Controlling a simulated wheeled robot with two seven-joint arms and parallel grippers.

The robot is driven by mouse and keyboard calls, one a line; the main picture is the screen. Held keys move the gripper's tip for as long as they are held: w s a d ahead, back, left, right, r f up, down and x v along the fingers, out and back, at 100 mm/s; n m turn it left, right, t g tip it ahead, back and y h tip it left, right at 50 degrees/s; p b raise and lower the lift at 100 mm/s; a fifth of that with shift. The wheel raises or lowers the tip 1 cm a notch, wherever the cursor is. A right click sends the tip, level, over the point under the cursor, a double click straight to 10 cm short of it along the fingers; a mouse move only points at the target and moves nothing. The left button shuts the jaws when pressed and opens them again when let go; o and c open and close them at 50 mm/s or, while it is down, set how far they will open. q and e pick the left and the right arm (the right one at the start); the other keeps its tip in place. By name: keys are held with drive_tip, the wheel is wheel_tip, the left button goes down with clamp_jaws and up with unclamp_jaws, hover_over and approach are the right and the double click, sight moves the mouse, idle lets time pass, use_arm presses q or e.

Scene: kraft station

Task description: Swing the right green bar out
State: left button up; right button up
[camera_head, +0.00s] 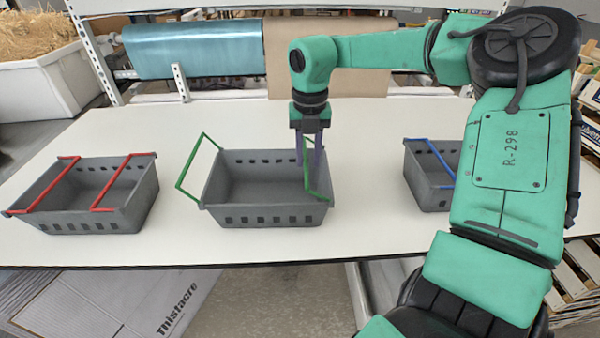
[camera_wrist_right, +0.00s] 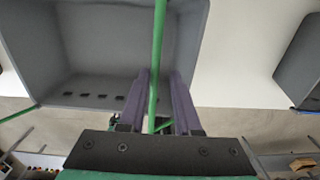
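The grey crate with green bars (camera_head: 262,213) stands in the middle of the table. Its left green bar (camera_head: 197,168) is swung out past the left side. Its right green bar (camera_head: 306,178) lies inward over the right part of the crate. My right gripper (camera_head: 314,190) points down at this bar, with its purple fingers partly hiding it. In the right wrist view, the right green bar (camera_wrist_right: 158,50) runs between the two fingers (camera_wrist_right: 164,75), which stand apart with a gap visible on the right side of the bar. My left gripper is not in view.
A grey crate with red bars (camera_head: 95,222) stands at the left, and one with a blue bar (camera_head: 425,190) at the right, partly behind my arm. White table (camera_head: 180,245) is free between the crates. Blue and brown rolls (camera_head: 195,48) lie behind.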

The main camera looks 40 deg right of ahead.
drive_tip(key=s+d+r+p, duration=0.1)
drive_tip(key=s+d, duration=0.3)
drive_tip(key=d, duration=0.1)
drive_tip(key=shift+s+d+r+p, duration=0.2)
drive_tip(key=shift+r+p, duration=0.1)
drive_tip(key=shift+p, duration=0.05)
idle(1.0)
drive_tip(key=shift+r, duration=0.1)
idle(0.4)
wheel_tip(320, 180, up, 8)
drive_tip(key=p, duration=0.6)
drive_tip(key=shift+w+a, duration=0.3)
drive_tip(key=shift+a, duration=0.1)
